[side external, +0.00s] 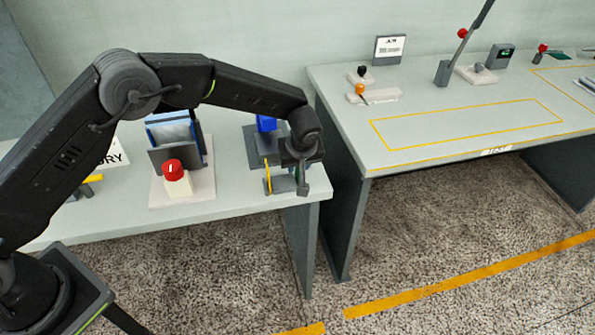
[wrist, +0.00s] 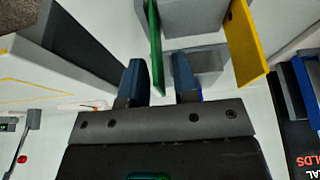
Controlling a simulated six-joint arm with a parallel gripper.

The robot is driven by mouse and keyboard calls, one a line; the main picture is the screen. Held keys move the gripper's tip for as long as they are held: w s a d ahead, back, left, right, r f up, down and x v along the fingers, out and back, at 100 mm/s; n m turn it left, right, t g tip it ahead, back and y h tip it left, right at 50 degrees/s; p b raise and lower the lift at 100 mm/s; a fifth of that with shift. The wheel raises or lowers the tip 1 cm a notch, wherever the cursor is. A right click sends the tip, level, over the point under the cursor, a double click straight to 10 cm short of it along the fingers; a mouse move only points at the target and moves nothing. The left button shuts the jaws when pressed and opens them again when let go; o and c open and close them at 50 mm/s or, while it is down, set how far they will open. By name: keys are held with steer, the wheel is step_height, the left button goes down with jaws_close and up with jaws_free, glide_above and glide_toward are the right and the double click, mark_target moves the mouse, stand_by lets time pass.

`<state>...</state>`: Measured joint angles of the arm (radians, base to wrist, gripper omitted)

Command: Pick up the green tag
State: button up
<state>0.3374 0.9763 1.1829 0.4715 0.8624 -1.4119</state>
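The green tag (wrist: 154,42) is a thin upright plate, seen nearly edge-on in the wrist view. Its near end reaches between the two fingers of my gripper (wrist: 160,82), closer to the left finger. The fingers are apart, with a gap to the right of the tag; I cannot tell whether the left finger touches it. In the side view my gripper (side external: 299,182) is over the right end of the left bench, and it largely hides the green tag there.
A yellow tag (wrist: 246,42) hangs to the right of the green one, also in the side view (side external: 268,178). A blue block (side external: 266,123) is behind. A red-topped button (side external: 174,177) stands to the left. The right bench (side external: 460,118) has a clear outlined area.

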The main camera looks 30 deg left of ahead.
jaws_close()
steer(key=shift+r, duration=0.15)
